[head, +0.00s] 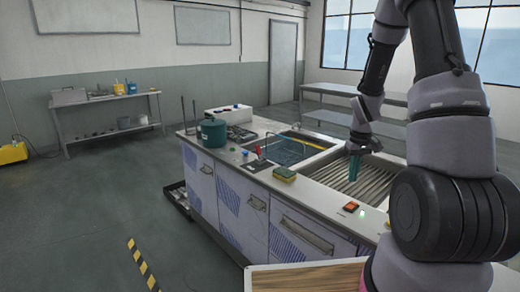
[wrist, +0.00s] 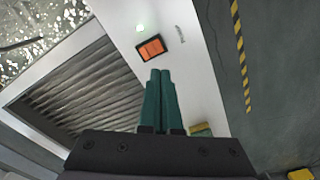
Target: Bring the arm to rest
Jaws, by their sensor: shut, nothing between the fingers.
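My gripper (head: 354,168) has green fingers and hangs over the slatted basin of the counter unit in the head view. In the wrist view the two fingers (wrist: 161,75) are pressed together with nothing between them. My arm is bent, coming down from the upper right of the head view. Below the fingers lie the ribbed drain area (wrist: 85,85) and the white counter edge with an orange-red switch (wrist: 151,48) and a lit green lamp (wrist: 140,28).
The counter holds a water-filled tank (head: 285,150), a dark green pot (head: 214,132) and a yellow-green sponge (head: 285,174). A wooden-topped surface (head: 305,278) is at the front. A side table (head: 105,105) stands by the left wall. The floor at left is mostly clear.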

